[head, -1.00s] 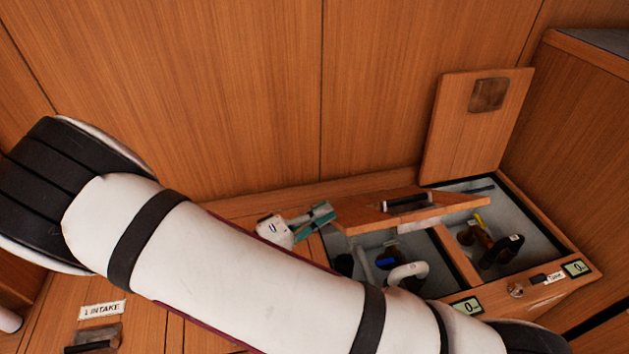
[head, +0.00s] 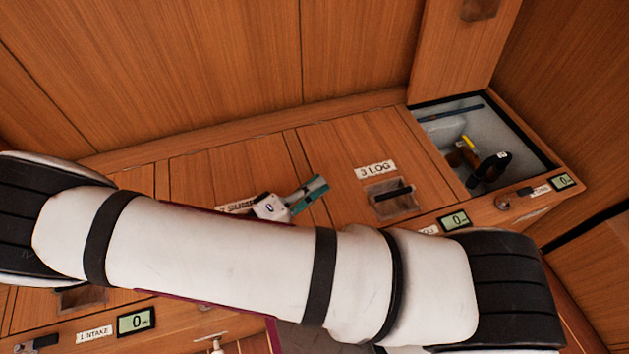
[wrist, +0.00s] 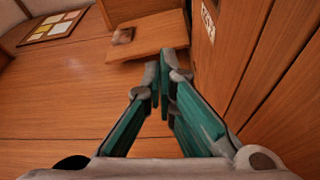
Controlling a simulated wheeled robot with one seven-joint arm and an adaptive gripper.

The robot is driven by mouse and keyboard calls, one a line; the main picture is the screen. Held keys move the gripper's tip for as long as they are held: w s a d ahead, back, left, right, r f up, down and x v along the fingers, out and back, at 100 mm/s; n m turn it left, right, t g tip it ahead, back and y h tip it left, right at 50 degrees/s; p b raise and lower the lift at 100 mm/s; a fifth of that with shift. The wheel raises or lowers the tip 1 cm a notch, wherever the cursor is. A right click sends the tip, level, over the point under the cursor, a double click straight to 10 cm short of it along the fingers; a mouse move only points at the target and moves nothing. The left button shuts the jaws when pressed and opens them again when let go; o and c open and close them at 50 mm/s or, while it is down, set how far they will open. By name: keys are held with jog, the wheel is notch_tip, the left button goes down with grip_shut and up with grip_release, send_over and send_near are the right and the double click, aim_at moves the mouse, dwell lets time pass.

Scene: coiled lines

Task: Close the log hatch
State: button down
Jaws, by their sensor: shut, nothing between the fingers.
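The log hatch (head: 345,150) is a wooden lid with a "3 LOG" label and a recessed dark handle (head: 393,195). In the head view it lies flat, level with the counter top, covering its compartment; the contents are hidden. My gripper (head: 321,183) has teal fingers, which are shut and empty. It is left of the log hatch's label and handle, over the left part of the lid in the picture. I cannot tell whether it touches the lid. In the wrist view the fingertips (wrist: 164,60) are together.
The compartment right of the log hatch is open, with dark and yellow items (head: 490,168) inside. Its raised lid (head: 460,45) stands against the wall. Another labelled hatch (head: 220,170) lies flat on the left. My arm crosses the front of the head view.

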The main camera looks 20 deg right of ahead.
dwell(0.3)
jog(key=v, duration=1.2)
